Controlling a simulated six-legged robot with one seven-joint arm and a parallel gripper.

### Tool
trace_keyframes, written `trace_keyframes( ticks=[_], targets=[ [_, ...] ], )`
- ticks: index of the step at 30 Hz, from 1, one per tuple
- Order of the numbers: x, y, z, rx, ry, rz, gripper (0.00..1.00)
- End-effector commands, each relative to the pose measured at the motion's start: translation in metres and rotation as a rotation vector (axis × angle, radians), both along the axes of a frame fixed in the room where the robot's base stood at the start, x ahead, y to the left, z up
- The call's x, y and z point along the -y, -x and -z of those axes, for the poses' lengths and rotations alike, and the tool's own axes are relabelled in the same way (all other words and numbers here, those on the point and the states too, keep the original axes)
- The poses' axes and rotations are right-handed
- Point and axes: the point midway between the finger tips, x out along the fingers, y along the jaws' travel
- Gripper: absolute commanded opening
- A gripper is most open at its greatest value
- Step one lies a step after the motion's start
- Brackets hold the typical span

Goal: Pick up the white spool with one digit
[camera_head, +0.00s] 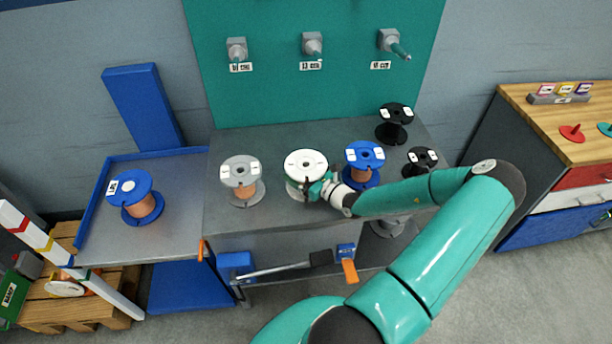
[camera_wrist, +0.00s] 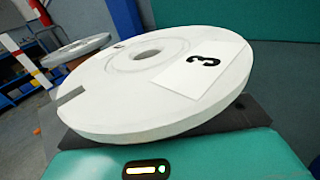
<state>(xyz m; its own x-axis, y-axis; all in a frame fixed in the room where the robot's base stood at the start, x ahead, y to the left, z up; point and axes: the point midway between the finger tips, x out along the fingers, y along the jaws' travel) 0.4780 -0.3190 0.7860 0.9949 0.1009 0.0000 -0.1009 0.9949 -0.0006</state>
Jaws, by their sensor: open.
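The white spool (camera_head: 305,161) stands upright on the grey bench, between a grey spool and a blue spool. In the wrist view its top flange (camera_wrist: 120,85) fills much of the picture, and a label with the single digit 3 (camera_wrist: 205,72) shows on it. My gripper (camera_head: 308,187) is open at the near right side of the white spool, very close to it. Dark gripper parts show under the flange in the wrist view. The core of the spool is mostly hidden, and I cannot tell whether the fingers touch it.
A grey spool (camera_head: 240,172) stands left of the white one. A blue spool (camera_head: 364,155) stands close on its right, near my arm. Black spools (camera_head: 395,115) (camera_head: 422,157) are farther right. Another blue spool (camera_head: 130,186) sits on the left tray. Pulley pegs (camera_head: 313,43) jut from the teal panel.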

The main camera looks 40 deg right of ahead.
Motion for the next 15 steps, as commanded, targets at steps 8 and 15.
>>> trace_keyframes(
  ticks=[8, 15],
  targets=[
    [-0.0002, 0.0003, -0.0001, 0.0, 0.0, 0.0, 0.35],
    [-0.0001, 0.0, -0.001, 0.002, 0.0, -0.001, 0.2]
  ],
)
